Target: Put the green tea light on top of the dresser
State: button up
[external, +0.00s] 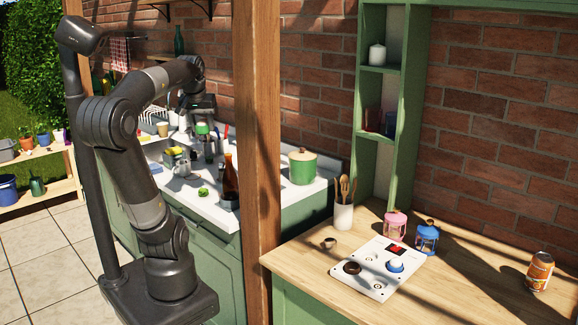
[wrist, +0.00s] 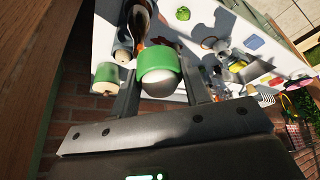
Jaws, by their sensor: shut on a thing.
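The green tea light (wrist: 156,60) shows in the wrist view as a green cup with a pale rounded end. It sits between the two fingers of my gripper (wrist: 162,72), which is shut on it. In the external view my gripper (external: 203,124) holds the tea light (external: 202,129) above the white counter at the back. At the right stands a green unit with a wooden top (external: 480,285) and a tall narrow shelf (external: 399,130). A green cabinet (external: 200,250) carries the white counter. I cannot tell which one is called the dresser.
A green pot (external: 303,168), a brown bottle (external: 230,180) and a small green thing (external: 203,192) stand on the white counter. A wooden post (external: 262,160) rises between the two units.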

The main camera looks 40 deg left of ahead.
jog(key=s+d+f+m+h, duration=0.1)
jog(key=d+f+m, duration=0.25)
jog(key=d, duration=0.85)
jog(key=d+f+m+h, duration=0.2)
jog(key=d+f+m, duration=0.15)
jog(key=d, duration=0.85)
jog(key=w+d+f+m+g+h, duration=0.1)
jog(key=d+f+m+g+h, duration=0.25)
jog(key=d+f+m, duration=1.6)
jog(key=n, duration=0.3)
send_over(318, 265)
jog(key=a, duration=0.1)
jog(key=shift+t+h, duration=0.35)
jog(key=shift+h, duration=0.1)
jog(key=f, duration=0.5)
jog(key=shift+s+a, duration=0.1)
jog(key=shift+s, duration=0.15)
jog(key=shift+w+f, duration=0.1)
jog(key=shift+f, duration=1.95)
jog(key=shift+f, duration=0.1)
